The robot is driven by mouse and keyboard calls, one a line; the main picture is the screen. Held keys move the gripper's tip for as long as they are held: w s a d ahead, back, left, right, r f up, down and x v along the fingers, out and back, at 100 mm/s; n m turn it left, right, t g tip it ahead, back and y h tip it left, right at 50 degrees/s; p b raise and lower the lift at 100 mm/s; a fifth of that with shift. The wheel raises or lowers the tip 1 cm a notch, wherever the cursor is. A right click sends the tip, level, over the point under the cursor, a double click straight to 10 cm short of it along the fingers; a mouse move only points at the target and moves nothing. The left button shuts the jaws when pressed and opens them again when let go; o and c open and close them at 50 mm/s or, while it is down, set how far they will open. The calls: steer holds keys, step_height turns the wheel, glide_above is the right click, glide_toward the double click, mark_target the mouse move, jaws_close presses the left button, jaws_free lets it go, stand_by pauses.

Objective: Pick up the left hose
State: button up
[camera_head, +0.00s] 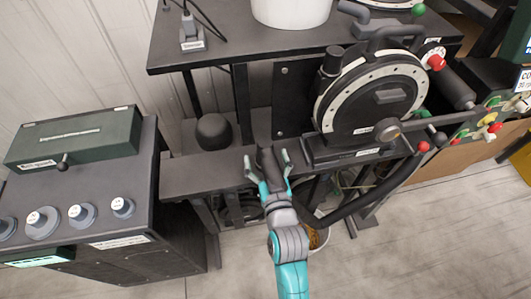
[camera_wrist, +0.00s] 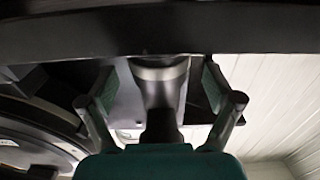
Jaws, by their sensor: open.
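My gripper (camera_head: 267,163) is open, in front of the dark bench's front edge, below and left of the round meter. In the wrist view its two fingers (camera_wrist: 165,103) stand on either side of a dark upright cylinder with a pale band (camera_wrist: 162,72), which looks like a hose end. I see gaps between it and both fingers. A thick black hose (camera_head: 370,198) curves from the meter's right side down and left behind my arm. I cannot tell whether it joins the piece between my fingers.
The seed meter (camera_head: 372,95) with its pale ring stands on the lower bench shelf (camera_head: 190,178). A dark ball (camera_head: 213,131) sits left of my gripper. A control cabinet (camera_head: 130,215) with knobs stands at the left. A bucket (camera_head: 318,238) is on the floor behind my arm.

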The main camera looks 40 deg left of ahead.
steer(key=shift+w+a, duration=0.3)
steer(key=c, duration=1.5)
steer(key=shift+o, duration=0.2)
steer(key=shift+r, duration=0.1)
step_height(320, 180, up, 16)
stand_by(0.6)
